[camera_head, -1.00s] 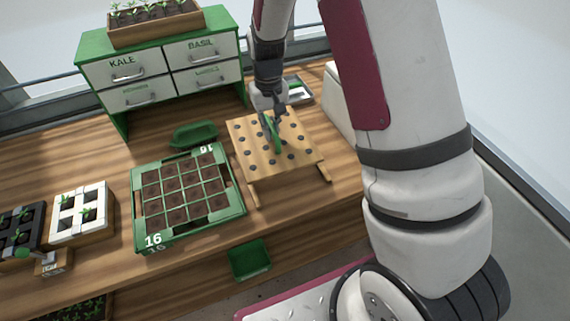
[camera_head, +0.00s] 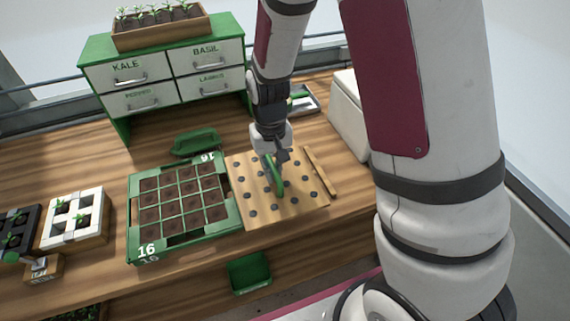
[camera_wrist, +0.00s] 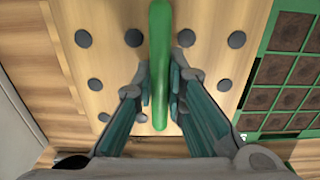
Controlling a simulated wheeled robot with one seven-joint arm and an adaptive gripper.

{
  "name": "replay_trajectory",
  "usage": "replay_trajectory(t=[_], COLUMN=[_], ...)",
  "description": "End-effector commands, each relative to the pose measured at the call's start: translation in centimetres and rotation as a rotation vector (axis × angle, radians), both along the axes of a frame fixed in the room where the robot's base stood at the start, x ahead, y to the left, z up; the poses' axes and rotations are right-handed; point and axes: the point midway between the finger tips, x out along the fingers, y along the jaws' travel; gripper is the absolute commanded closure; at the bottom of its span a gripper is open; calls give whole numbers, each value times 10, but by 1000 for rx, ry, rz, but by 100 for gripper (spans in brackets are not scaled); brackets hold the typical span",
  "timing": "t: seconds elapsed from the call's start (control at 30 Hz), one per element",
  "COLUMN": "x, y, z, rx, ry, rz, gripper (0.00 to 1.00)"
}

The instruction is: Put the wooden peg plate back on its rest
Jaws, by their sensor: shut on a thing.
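The wooden peg plate (camera_head: 296,205) is a pale board with rows of dark round holes and a green handle (camera_head: 278,181) on top. My gripper (camera_head: 272,157) is shut on that handle; in the wrist view the fingers (camera_wrist: 160,92) close on it from both sides. The plate looks roughly level, but I cannot tell how far it is above the bench. One wooden rail of the rest (camera_head: 321,171) shows bare to the right of the plate. The other rail is hidden, apparently under the plate.
The green 16-cell tray (camera_head: 233,222) with soil lies close against the plate's left edge. A green scoop-like bin (camera_head: 196,142) is behind it. A labelled drawer cabinet (camera_head: 165,78) stands at the back, a white box (camera_head: 349,115) at right. A green bin (camera_head: 249,271) is below the bench front.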

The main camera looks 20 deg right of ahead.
Motion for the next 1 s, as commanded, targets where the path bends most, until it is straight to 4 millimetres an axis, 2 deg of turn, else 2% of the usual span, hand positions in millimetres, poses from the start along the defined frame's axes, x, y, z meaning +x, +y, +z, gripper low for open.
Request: replay_trajectory(t=[0.1, 0.3, 0.43, 0.7, 1.0], x=[17, 34, 36, 35, 36], y=[-22, -42, -45, -45, -44], z=[-2, -4, -9, -37, -40], rx=[0, 0, 0, 0, 0], ry=[-1, -1, 1, 1, -1], rz=[-5, -2, 1, 1, 1], gripper=[100, 100, 100, 100, 100])
